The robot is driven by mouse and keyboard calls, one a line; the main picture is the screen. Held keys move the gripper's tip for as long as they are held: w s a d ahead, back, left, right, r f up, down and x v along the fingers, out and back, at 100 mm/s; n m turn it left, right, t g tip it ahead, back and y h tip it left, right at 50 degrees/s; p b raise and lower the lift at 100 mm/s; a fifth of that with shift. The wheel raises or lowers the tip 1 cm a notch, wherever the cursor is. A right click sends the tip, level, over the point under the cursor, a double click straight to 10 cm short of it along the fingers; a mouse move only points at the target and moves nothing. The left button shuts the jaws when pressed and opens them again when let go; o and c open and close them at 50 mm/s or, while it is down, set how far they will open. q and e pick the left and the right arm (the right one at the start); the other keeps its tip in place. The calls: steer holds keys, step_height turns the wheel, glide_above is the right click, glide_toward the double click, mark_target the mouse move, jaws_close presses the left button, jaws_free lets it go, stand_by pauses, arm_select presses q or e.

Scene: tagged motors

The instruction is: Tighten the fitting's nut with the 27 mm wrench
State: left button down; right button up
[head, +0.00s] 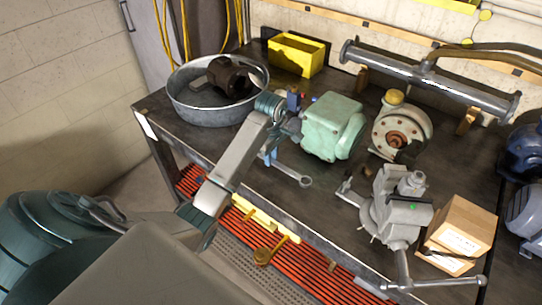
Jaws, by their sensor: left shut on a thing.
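My left arm reaches from the bottom left over the bench. My left gripper (270,156) is partly hidden by its own arm, beside the green motor. A steel wrench (292,173) shows below it, slanting down to the right with a ring end near the bench's front edge. My left gripper appears shut on the wrench's near-arm end, though the grip itself is hard to see. No size marking is readable. The green motor (332,127) stands just right of the wrist, with small blue and red parts (294,100) at its left. I cannot make out the fitting's nut. My right gripper is not in view.
A metal tub (190,112) with a dark part stands at the left. A yellow bin (299,55), a flanged pump (402,128) and a long pipe (430,78) are behind. A vise (394,212) and cardboard boxes (462,228) stand at the right front.

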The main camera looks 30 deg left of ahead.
arm_select(q)
steer(key=shift+f, duration=0.1)
stand_by(0.3)
steer(key=shift+f+b, duration=0.15)
steer(key=shift+b, duration=0.15)
steer(key=shift+f, duration=0.1)
steer(key=shift+f+b, duration=0.4)
steer(key=shift+f, duration=0.05)
stand_by(0.3)
steer(key=c, duration=1.5)
jaws_free()
steer(key=shift+o, duration=1.3)
